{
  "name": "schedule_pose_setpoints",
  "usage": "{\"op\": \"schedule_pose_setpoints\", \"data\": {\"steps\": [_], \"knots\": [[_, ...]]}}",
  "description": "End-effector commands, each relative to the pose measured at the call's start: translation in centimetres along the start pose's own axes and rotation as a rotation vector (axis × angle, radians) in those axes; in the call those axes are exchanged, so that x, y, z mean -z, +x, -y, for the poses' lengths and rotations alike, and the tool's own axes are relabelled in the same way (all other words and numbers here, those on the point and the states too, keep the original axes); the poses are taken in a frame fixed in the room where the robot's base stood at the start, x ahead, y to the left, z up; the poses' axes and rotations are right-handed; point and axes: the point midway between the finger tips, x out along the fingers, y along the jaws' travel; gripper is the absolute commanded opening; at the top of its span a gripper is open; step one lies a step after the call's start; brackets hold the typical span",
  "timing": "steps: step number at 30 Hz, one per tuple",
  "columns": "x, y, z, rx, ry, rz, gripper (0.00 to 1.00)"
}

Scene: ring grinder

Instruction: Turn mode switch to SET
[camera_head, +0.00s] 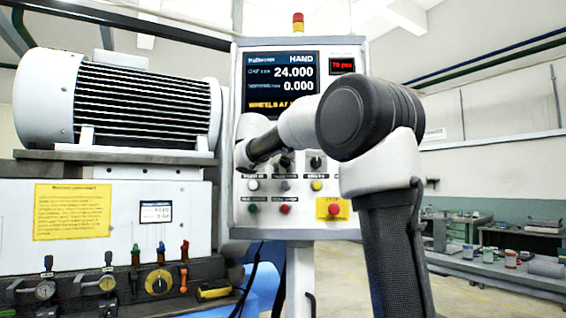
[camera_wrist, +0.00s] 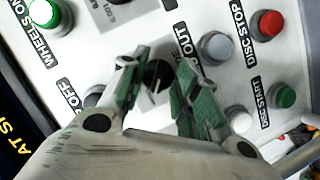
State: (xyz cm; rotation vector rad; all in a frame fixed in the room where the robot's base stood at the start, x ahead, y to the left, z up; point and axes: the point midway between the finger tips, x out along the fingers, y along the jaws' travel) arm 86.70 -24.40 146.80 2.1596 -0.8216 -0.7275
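In the wrist view a black rotary knob (camera_wrist: 157,76) with a pale pointer line sits between the two fingers of my gripper (camera_wrist: 163,85). The green-padded fingers stand apart, one on each side of the knob. Whether either pad touches it I cannot tell. The knob's own label is not readable, so I cannot confirm that it is the mode switch. In the head view my gripper (camera_head: 258,150) is at the left part of the control panel (camera_head: 344,222), and my arm covers part of the panel. The screen (camera_head: 283,83) reads HAND.
Near the fingers are a grey button (camera_wrist: 215,47), a white button (camera_wrist: 238,118), a red DISC STOP button (camera_wrist: 267,24), a green DISC START button (camera_wrist: 283,97) and a lit green WHEELS ON button (camera_wrist: 43,12). A red emergency button (camera_head: 333,209) is lower on the panel. A motor (camera_head: 120,100) stands left.

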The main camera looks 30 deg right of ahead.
Motion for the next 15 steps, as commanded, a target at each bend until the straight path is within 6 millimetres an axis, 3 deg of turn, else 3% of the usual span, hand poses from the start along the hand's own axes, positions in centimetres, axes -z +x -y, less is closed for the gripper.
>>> {"op": "schedule_pose_setpoints", "data": {"steps": [4, 9, 15], "knots": [[0.00, -0.02, 0.01, 0.000, 0.000, 0.000, 0.29], [-0.01, -0.02, 0.01, 0.000, -0.001, 0.000, 0.00], [-0.05, 0.03, 0.02, 0.000, -0.001, 0.001, 0.00]]}}
